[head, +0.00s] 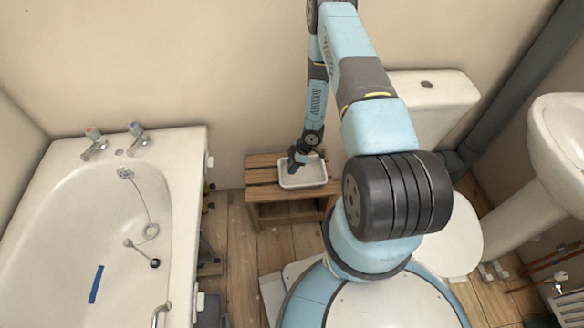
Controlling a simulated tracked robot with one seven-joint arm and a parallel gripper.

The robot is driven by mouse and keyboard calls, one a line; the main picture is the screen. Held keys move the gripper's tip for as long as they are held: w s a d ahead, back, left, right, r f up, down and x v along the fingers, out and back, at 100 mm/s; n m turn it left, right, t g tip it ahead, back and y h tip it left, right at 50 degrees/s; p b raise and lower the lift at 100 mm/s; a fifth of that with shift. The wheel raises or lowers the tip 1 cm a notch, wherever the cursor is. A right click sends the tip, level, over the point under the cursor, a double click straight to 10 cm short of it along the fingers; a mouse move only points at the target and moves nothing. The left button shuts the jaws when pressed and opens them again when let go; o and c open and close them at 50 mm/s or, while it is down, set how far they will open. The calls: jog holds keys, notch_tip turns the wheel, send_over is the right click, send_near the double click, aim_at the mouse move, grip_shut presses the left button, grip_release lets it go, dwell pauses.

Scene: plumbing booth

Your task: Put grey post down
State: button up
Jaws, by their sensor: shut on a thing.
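My gripper (297,157) is small and dark at the end of my arm, pointing down at the back left edge of a white tray (303,186). The tray sits on a small wooden stool (262,177) against the back wall. My gripper is shut on the grey post. The post is too small and dark to make out apart from the jaws. I cannot tell whether it touches the tray.
A white bathtub (185,215) with two taps stands at the left, with a blue strip (96,284) inside. A toilet (460,240) and washbasin (560,130) are at the right. Bare floorboards (238,245) lie between tub and stool. Pipes and fittings (558,288) lie at the lower right.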

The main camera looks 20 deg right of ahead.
notch_tip(320, 180, down, 2)
jog(key=o, duration=1)
jog(key=v, duration=1.2)
jog(key=shift+d, duration=0.1)
